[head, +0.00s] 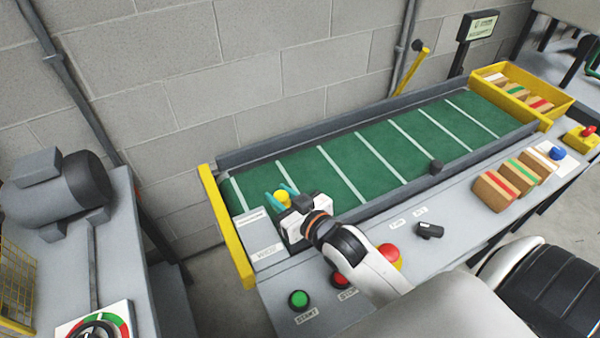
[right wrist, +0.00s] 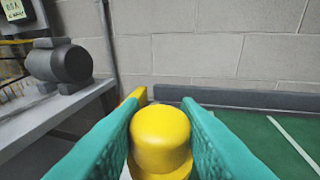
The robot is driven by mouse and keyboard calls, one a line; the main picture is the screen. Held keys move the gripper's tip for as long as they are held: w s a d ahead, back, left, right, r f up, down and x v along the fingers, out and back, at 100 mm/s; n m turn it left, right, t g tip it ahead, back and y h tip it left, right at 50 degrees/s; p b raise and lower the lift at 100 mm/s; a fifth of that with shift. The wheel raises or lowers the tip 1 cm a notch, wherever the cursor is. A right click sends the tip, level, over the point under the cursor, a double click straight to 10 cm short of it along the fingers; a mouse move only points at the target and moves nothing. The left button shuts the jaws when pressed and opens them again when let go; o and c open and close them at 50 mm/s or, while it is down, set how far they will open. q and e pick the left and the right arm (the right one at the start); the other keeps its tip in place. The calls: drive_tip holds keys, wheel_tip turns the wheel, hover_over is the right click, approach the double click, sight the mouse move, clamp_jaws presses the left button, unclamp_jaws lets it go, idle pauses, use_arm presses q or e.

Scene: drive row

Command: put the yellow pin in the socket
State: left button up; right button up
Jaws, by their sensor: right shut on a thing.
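The yellow pin (head: 283,199) is at the left end of the green conveyor, between the teal fingers of my right gripper (head: 282,193). In the right wrist view the pin (right wrist: 161,140) is a rounded yellow knob with a wider part below, and the teal fingers (right wrist: 162,135) press on it from both sides. The lower end of the pin is hidden. I cannot make out the socket; the gripper body covers part of the grey panel there. My left gripper is not in view.
A yellow rail (head: 226,227) stands at the conveyor's left end. Green (head: 298,299) and red (head: 396,257) buttons sit on the front panel. Several striped blocks lie at right, near a yellow tray (head: 560,101). A motor (head: 62,195) stands on the left bench.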

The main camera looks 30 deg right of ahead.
drive_tip(key=w+d+r+b, duration=0.2)
drive_tip(key=w+d, duration=0.8)
drive_tip(key=w, duration=0.1)
drive_tip(key=shift+h, duration=0.3)
drive_tip(key=f, duration=0.7)
drive_tip(key=shift+w, duration=0.3)
wheel_tip(320, 180, down, 2)
drive_tip(key=shift+f, duration=0.15)
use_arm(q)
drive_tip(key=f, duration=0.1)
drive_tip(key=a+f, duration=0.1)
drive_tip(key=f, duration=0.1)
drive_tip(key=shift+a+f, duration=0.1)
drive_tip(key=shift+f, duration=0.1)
use_arm(e)
drive_tip(key=shift+f, duration=0.3)
drive_tip(key=shift+f, duration=0.15)
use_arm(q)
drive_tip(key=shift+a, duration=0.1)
use_arm(e)
drive_tip(key=o, duration=1)
drive_tip(key=shift+c, duration=0.2)
